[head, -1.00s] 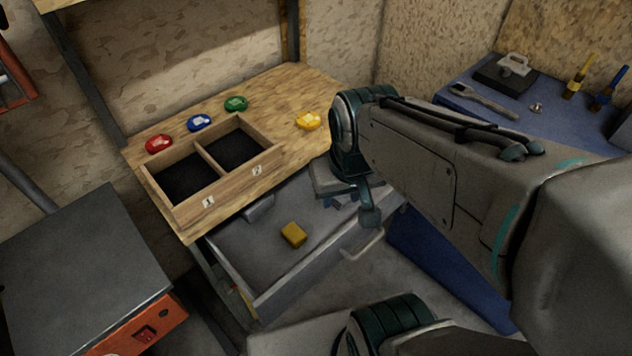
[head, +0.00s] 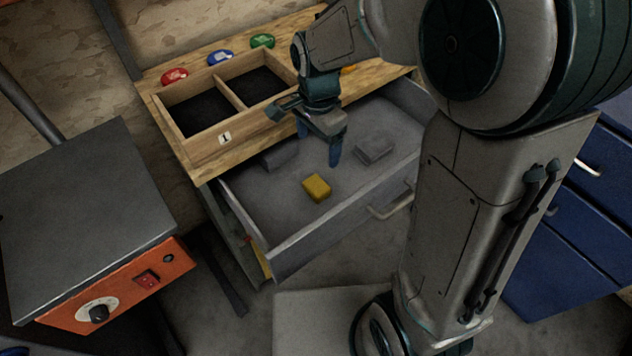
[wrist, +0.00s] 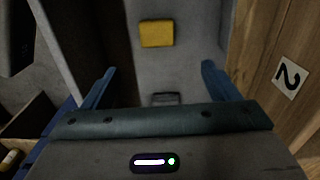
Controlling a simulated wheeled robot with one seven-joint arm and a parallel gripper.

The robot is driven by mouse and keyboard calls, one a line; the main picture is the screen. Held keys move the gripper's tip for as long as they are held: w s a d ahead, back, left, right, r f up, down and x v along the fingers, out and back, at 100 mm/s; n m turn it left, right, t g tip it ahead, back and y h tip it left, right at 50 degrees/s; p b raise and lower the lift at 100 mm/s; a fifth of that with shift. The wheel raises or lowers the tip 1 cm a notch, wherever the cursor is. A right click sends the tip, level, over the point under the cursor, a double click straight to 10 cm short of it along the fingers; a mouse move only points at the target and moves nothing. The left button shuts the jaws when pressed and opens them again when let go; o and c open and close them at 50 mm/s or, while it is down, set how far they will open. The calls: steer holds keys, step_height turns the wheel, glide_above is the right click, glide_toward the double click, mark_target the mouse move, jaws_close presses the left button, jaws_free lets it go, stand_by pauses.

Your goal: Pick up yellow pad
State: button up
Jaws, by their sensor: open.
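The yellow pad (head: 317,188) is a small block lying on the grey floor of the open drawer (head: 270,222). My gripper (head: 318,146) is above the drawer, pointing down, a little above and behind the pad in the head view, and apart from it. In the wrist view the pad (wrist: 157,33) is near the top centre, ahead of the two blue fingers. My gripper (wrist: 158,85) is open with nothing between its fingers.
A grey block (head: 375,149) and a dark grey piece (head: 280,156) also lie in the drawer. The wooden two-compartment box (head: 205,141) stands on the bench above it. Red (head: 174,76), blue (head: 219,57) and green (head: 262,41) pieces sit behind the box.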

steer(key=f, duration=0.1)
steer(key=b, duration=0.1)
glide_above(317, 184)
steer(key=f, duration=0.7)
steer(key=shift+w+a+f, duration=0.1)
steer(key=shift+w+f, duration=0.25)
steer(key=shift+f, duration=0.05)
steer(key=f, duration=0.2)
steer(key=s+f+b, duration=0.1)
steer(key=f, duration=0.1)
steer(key=shift+f, duration=0.4)
steer(key=shift+w+f, duration=0.1)
steer(key=shift+f, duration=0.3)
steer(key=c, duration=1.1)
steer(key=shift+r, duration=0.2)
steer(key=shift+c, duration=0.2)
